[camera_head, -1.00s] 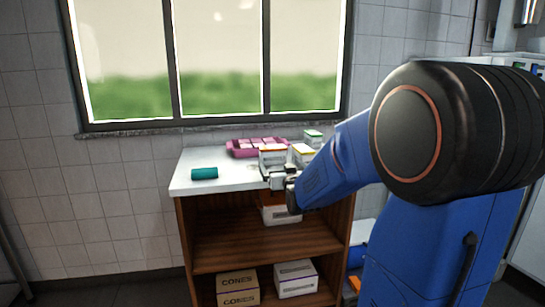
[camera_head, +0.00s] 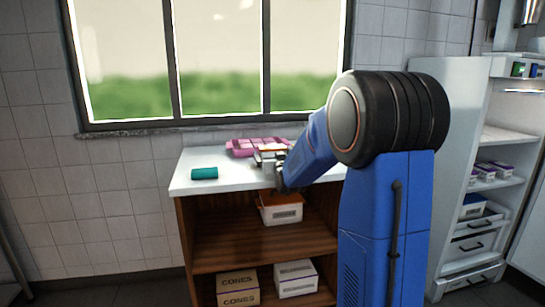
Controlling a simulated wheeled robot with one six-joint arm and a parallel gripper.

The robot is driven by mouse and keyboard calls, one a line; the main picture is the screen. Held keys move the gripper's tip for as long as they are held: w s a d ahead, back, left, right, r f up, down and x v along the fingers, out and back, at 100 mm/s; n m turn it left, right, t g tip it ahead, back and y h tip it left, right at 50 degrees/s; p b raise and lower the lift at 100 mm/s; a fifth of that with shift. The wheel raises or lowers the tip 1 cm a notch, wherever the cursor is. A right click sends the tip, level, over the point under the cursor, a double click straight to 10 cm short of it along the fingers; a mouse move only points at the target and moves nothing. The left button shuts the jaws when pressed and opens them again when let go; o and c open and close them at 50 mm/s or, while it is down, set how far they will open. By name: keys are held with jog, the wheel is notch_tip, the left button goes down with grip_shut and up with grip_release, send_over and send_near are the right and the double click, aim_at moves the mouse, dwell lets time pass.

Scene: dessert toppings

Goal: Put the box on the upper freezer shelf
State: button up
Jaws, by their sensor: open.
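A small white box with an orange-red top (camera_head: 272,147) stands on the white counter, mostly hidden behind my gripper (camera_head: 266,159). My gripper is open at the box, over the counter's front edge; whether its fingers touch the box cannot be seen. The white freezer (camera_head: 453,150) stands open at the right. Its upper shelf (camera_head: 508,137) looks bare where visible. A lower shelf (camera_head: 505,181) holds small white boxes with purple tops (camera_head: 484,173). My arm hides part of the counter's right side.
A pink tray (camera_head: 241,150) and a teal cylinder (camera_head: 204,173) sit on the counter (camera_head: 225,183). A white bin (camera_head: 280,210) is under the counter top, with a cones carton (camera_head: 238,287) and a white carton (camera_head: 296,278) below.

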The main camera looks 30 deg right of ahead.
jog(key=shift+w+d, duration=0.1)
jog(key=shift+w, duration=0.35)
jog(key=c, duration=1.3)
jog(key=shift+c, duration=0.2)
